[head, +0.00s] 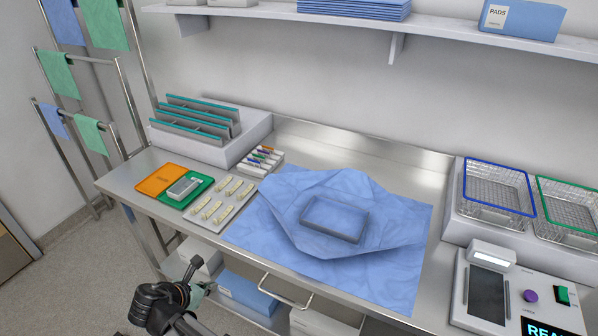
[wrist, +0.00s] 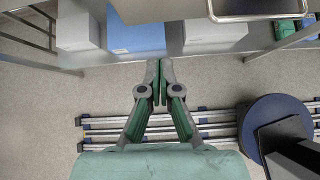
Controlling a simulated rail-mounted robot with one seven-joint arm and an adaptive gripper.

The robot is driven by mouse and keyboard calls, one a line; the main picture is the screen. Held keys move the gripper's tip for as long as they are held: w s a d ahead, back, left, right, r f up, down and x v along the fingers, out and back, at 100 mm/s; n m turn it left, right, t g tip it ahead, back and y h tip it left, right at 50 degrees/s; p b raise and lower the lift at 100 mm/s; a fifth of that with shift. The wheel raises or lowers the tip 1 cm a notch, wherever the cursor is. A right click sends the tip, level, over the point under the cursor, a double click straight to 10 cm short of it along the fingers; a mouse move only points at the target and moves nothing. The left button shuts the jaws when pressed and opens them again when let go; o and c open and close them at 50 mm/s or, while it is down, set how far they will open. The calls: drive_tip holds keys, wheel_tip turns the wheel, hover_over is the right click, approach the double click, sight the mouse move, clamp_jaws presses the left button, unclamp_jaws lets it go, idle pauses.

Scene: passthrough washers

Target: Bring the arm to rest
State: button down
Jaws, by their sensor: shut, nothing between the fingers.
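My gripper (head: 192,268) is at the lower left in the head view, in front of the bench's front edge and below the worktop. In the wrist view my gripper (wrist: 157,66) points down over the floor, its green-padded fingers shut together with nothing between them. The steel bench (head: 130,178) stands beyond it. The gripper appears apart from the bench and from the boxes under it.
Blue wrap (head: 395,275) with a grey tray (head: 335,219) lies mid-bench. A bench handle (head: 285,292) juts out near my arm. Boxes (wrist: 137,27) stand on the lower shelf.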

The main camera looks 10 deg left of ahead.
drive_tip(key=s+d+f+m+g+h, duration=0.1)
drive_tip(key=d+f+m+g, duration=0.4)
drive_tip(key=d+f+m, duration=0.65)
drive_tip(key=s+d+f+m+g, duration=0.2)
drive_tip(key=d+f+m+g, duration=0.2)
drive_tip(key=d+f+m, duration=0.95)
drive_tip(key=s+d+f+m+g+y, duration=0.1)
drive_tip(key=s+d+f+m+g, duration=0.1)
drive_tip(key=s+d, duration=0.3)
drive_tip(key=s+d+f+m+g+y, duration=0.1)
drive_tip(key=s+d, duration=0.5)
drive_tip(key=d, duration=0.6)
drive_tip(key=s+d+f+m+g+y, duration=0.1)
drive_tip(key=s+d+f+m+g, duration=0.2)
drive_tip(key=d, duration=0.6)
wheel_tip(320, 180, down, 2)
drive_tip(key=shift+s+d+f+m+g, duration=0.3)
drive_tip(key=shift+s+m, duration=0.4)
drive_tip(key=shift+s, duration=0.55)
